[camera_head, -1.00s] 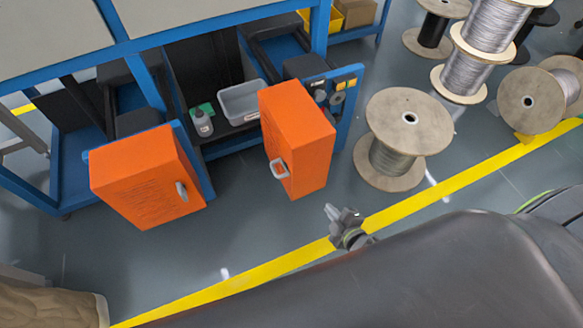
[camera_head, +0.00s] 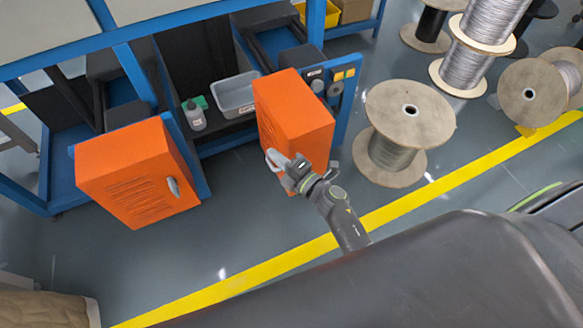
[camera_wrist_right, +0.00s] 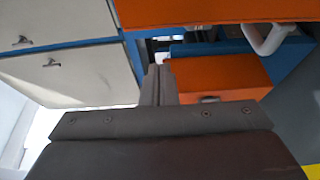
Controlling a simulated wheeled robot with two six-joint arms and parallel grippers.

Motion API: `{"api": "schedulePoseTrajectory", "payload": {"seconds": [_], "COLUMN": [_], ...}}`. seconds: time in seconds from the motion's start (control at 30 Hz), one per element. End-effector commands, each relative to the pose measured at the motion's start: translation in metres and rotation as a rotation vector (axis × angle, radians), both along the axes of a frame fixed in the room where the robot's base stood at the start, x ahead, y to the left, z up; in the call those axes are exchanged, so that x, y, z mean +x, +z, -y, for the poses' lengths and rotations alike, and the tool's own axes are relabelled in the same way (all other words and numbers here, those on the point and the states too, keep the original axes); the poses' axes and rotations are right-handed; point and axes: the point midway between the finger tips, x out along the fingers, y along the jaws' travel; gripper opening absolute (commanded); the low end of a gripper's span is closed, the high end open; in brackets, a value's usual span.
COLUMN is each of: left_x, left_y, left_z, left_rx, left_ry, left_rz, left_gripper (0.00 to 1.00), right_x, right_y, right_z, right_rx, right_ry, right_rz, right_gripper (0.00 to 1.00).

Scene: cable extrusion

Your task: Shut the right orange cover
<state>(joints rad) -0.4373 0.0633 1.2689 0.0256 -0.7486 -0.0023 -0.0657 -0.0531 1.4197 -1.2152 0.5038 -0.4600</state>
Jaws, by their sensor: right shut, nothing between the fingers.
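The right orange cover (camera_head: 305,110) stands swung open from the blue machine frame, to the right of the open bay. Its pale handle (camera_head: 273,158) is on its front side. My right gripper (camera_head: 290,163) is shut and empty, right beside this handle in the head view; I cannot tell whether they touch. In the right wrist view, the shut fingers (camera_wrist_right: 158,80) show in the middle, with the cover's orange edge (camera_wrist_right: 210,12) above and its handle (camera_wrist_right: 270,40) to the right, apart from the fingertips. My left gripper is not in view.
The left orange cover (camera_head: 135,172) also stands open. A grey tray (camera_head: 235,93) and a bottle (camera_head: 194,115) are in the bay between. A wooden cable reel (camera_head: 410,112) stands right of the right cover. The floor between the covers is clear.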

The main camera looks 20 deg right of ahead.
Motion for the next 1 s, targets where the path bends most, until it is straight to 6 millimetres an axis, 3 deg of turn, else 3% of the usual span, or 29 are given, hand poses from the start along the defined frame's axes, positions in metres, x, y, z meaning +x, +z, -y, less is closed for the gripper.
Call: {"api": "schedulePoseTrajectory", "payload": {"seconds": [0.03,0.1,0.3,0.8,1.0], "left_x": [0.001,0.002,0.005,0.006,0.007], "left_y": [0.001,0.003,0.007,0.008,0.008], "left_z": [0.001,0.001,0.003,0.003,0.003], "left_rx": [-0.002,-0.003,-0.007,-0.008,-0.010], "left_ry": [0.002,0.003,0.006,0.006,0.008], "left_rz": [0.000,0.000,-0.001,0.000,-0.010], "left_gripper": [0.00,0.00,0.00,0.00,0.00], "right_x": [0.008,0.006,0.008,0.008,0.004], "right_y": [-0.001,-0.002,-0.001,-0.001,-0.002], "right_z": [-0.001,0.015,0.034,0.039,0.051], "right_rx": [-0.002,-0.007,-0.003,0.000,-0.004], "right_ry": [0.000,-0.001,-0.001,0.003,0.037], "right_rz": [0.000,-0.001,-0.001,-0.001,-0.001], "right_gripper": [0.00,0.00,0.00,0.00,0.00]}}
